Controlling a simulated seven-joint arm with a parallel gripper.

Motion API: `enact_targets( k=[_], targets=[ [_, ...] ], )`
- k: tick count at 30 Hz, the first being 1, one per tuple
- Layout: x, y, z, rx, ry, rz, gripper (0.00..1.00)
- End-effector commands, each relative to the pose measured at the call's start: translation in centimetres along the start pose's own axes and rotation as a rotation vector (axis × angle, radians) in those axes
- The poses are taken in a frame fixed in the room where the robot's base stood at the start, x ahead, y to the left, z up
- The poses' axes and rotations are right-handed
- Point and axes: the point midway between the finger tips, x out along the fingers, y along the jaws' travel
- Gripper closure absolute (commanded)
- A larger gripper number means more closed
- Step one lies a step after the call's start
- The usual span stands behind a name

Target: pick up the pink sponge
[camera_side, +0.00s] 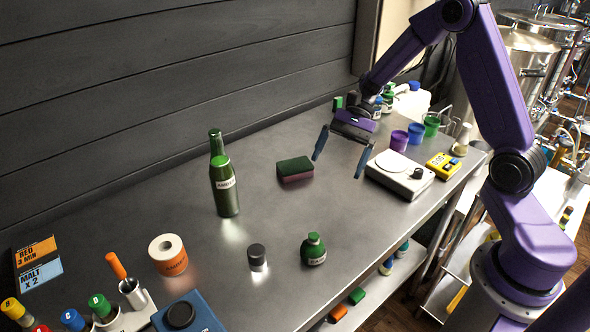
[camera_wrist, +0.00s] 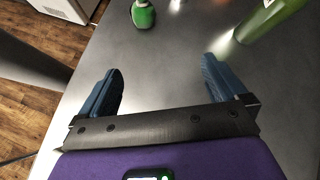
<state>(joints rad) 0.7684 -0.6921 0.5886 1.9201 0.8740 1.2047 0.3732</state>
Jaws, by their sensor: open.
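The pink sponge (camera_side: 297,177) lies flat on the steel table, with a dark green top layer and a dull pink lower part. It is near the middle of the table in the side view and does not show in the wrist view. My gripper (camera_side: 338,166) is open and empty, above the table to the right of the sponge and apart from it. In the wrist view the open fingers of my gripper (camera_wrist: 161,66) have only bare table between them.
A tall green bottle (camera_side: 225,185) stands left of the sponge; a small green bottle (camera_side: 314,250) and a dark-capped jar (camera_side: 257,257) stand in front. A white scale (camera_side: 400,174) is at right. The table around the sponge is clear.

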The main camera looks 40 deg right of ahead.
Motion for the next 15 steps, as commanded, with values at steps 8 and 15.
enact_targets(
  k=[8,15],
  targets=[
    [-6.3,-1.8,-10.0,0.409,-0.142,-0.380,0.01],
    [-9.7,-1.1,-14.8,0.570,-0.216,-0.568,0.01]
  ],
)
